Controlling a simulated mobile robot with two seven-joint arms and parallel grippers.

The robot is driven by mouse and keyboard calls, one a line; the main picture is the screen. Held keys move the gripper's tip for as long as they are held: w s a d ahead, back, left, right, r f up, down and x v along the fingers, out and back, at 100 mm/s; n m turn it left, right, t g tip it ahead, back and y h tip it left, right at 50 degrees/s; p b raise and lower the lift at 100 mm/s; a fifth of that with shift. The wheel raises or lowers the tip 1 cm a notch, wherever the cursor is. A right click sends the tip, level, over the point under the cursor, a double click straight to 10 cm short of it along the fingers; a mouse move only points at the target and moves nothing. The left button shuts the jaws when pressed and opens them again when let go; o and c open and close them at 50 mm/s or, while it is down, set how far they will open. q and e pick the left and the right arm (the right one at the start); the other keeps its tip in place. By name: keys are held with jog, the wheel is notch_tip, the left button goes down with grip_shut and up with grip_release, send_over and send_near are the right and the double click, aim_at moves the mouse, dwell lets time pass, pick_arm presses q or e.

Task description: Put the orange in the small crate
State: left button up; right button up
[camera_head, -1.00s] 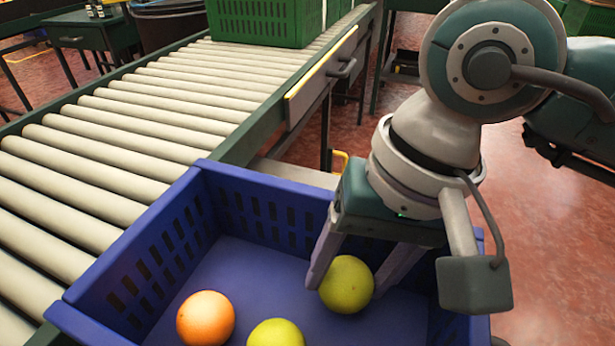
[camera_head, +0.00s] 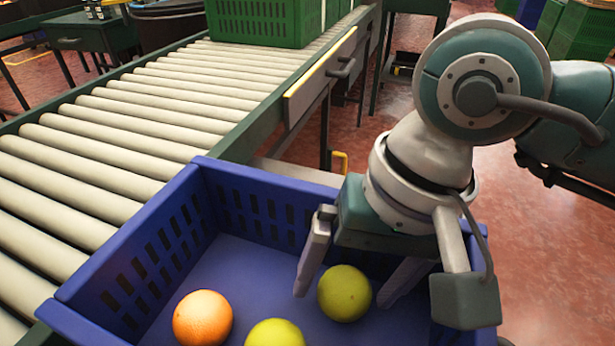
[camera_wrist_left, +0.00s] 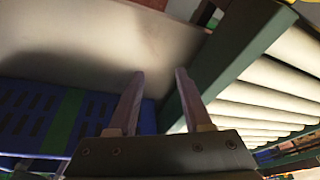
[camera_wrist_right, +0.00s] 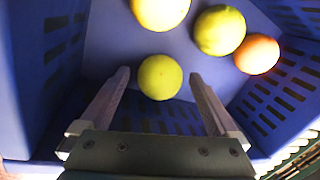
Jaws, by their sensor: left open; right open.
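The orange (camera_head: 203,318) lies in the blue crate (camera_head: 118,252), at the lower left of the head view. It also shows at the right in the right wrist view (camera_wrist_right: 257,54). My right gripper (camera_head: 343,296) is open inside the crate, with its fingers on either side of a yellow-green fruit (camera_head: 345,280) and a gap to each side. The orange is outside these fingers. My left gripper (camera_wrist_left: 160,74) is open and empty in the left wrist view; the head view does not show it. I cannot tell which crate is the small one.
Another yellow-green fruit (camera_head: 275,334) lies right of the orange; the right wrist view adds a yellow fruit (camera_wrist_right: 160,8) at its top edge. A roller conveyor (camera_head: 130,120) runs along the crate's left, with a green crate (camera_head: 262,22) at its far end. The crate walls surround my right gripper.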

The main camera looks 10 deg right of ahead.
pick_arm(q)
jog(key=shift+r, duration=0.3)
pick_arm(e)
jog(key=shift+r, duration=0.35)
pick_arm(q)
notch_tip(320, 180, up, 4)
jog(key=p, duration=0.4)
jog(key=shift+d+f, duration=0.1)
jog(key=shift+f, duration=0.1)
pick_arm(e)
jog(key=v, duration=1.1)
jog(key=shift+d+r, duration=0.15)
jog(key=shift+r, duration=0.15)
